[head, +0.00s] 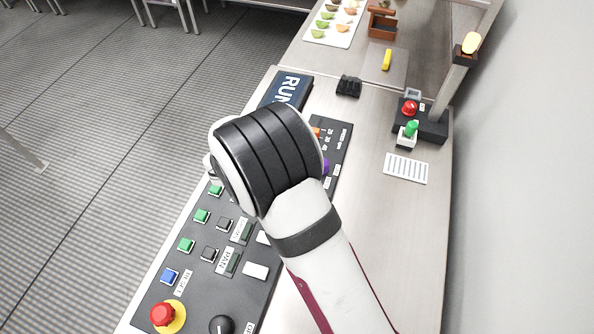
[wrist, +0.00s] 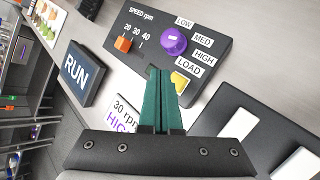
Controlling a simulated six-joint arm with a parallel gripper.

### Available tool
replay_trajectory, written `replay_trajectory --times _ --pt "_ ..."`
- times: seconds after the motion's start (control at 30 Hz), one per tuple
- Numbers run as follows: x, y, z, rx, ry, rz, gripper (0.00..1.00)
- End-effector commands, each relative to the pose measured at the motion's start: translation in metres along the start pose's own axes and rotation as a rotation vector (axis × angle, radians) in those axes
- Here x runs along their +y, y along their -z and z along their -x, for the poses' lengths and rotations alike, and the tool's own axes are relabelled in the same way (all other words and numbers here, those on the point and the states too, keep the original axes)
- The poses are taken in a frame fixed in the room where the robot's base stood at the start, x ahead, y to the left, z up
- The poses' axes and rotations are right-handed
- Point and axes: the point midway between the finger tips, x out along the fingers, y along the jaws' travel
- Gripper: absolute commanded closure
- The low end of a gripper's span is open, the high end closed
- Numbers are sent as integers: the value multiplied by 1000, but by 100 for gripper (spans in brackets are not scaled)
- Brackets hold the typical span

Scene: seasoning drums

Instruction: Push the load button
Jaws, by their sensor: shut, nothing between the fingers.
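The load button (wrist: 179,80) is a yellow button under the white LOAD label (wrist: 188,67) on a dark control panel (wrist: 201,24) in the wrist view. My gripper (wrist: 160,72) has its two teal fingers shut together and empty. Its fingertips appear just left of the load button and partly overlap it in the picture; whether they touch anything cannot be told. In the head view my arm hides the gripper and the load button, and only part of the panel (head: 343,142) shows.
The panel also bears a purple knob (wrist: 173,41) and an orange slider (wrist: 123,43). A RUN sign (wrist: 80,70) stands at its left. A larger panel (head: 203,262) with green buttons, a blue button (head: 169,276) and a red stop button (head: 162,314) lies nearer.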

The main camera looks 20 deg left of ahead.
Motion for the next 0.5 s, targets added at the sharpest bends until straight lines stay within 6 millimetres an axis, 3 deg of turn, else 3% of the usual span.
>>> replay_trajectory --times 0.5 --pt "-7 7 -10 -1 0 -2 100"
